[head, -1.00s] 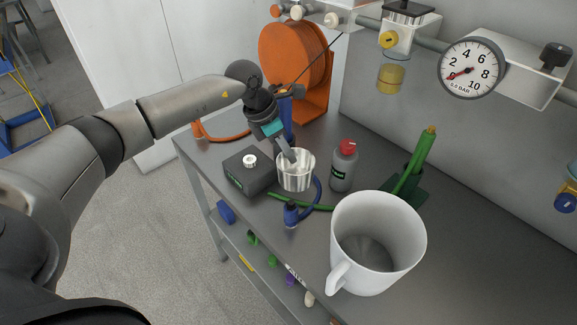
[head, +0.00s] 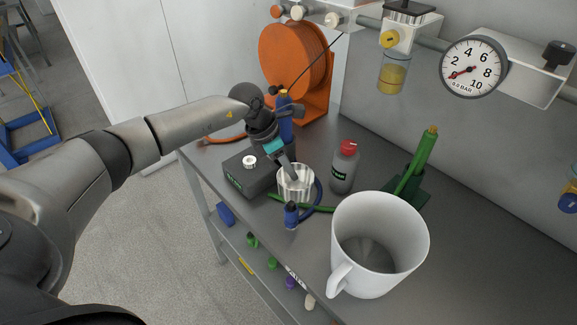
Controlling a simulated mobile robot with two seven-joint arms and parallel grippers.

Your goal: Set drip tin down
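The drip tin (head: 297,184) is a small shiny metal cup with ribbed sides and an open top. It is upright, over the grey bench in the head view, between the dark box and the grey bottle. My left gripper (head: 291,172) reaches down to its rim from the far left, with a finger showing at the tin's mouth. It looks shut on the tin's wall, though the fingertips are partly hidden. I cannot tell if the tin's base touches the bench (head: 290,249). My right gripper is not in view.
A dark box with a white knob (head: 250,162) is close left of the tin. A grey bottle with red cap (head: 344,168) stands to its right. A blue hose end (head: 291,215) and green hose lie in front. A large white mug (head: 378,245) stands nearer.

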